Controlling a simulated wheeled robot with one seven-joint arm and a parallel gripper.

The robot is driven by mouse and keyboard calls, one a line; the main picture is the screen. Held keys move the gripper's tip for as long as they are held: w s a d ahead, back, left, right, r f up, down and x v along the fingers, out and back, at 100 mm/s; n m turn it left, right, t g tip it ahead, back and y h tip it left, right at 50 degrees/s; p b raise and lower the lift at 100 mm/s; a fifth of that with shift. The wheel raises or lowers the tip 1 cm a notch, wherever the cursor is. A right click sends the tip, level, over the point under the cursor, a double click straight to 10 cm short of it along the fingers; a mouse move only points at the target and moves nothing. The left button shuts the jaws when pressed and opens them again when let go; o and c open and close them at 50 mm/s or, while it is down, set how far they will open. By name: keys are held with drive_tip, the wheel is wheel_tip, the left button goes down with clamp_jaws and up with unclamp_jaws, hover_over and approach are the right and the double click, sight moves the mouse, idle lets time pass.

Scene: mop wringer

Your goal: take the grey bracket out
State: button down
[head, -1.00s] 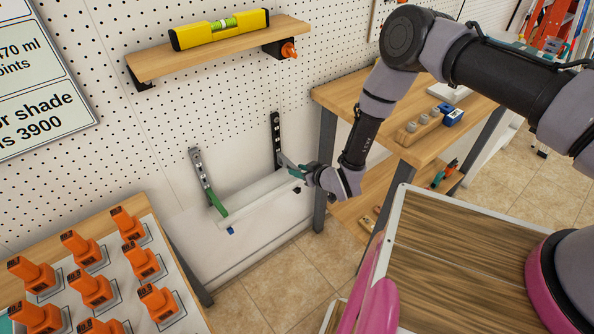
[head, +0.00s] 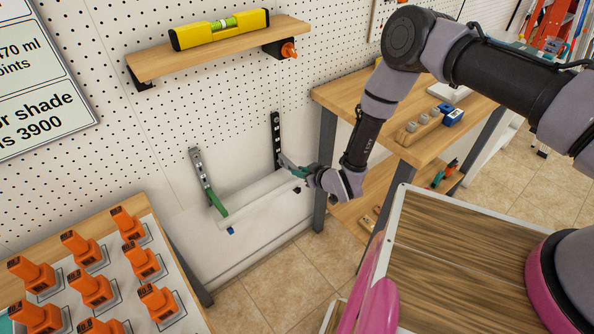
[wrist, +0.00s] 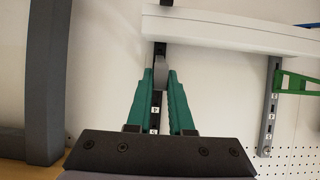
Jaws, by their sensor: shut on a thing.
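The grey bracket (head: 286,161) is at the lower part of the black slotted rail (head: 276,135) on the wall. In the wrist view the bracket (wrist: 160,70) shows between the tips of my gripper's (wrist: 161,78) green fingers, with the black rail behind it. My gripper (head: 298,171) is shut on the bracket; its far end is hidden. A white board (head: 262,200) lies beside the bracket and extends left toward a green bracket (head: 219,211) on a grey slotted rail (head: 202,172).
A wooden workbench (head: 350,92) with a dark leg stands close to the right of my gripper. A wooden shelf (head: 220,52) with a yellow level is higher on the pegboard. A table of orange items (head: 92,287) is at lower left.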

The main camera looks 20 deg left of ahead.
drive_tip(key=shift+s+d, duration=0.45)
drive_tip(key=shift+d, duration=0.4)
drive_tip(key=shift+s+d, duration=0.45)
drive_tip(key=shift+d, duration=0.35)
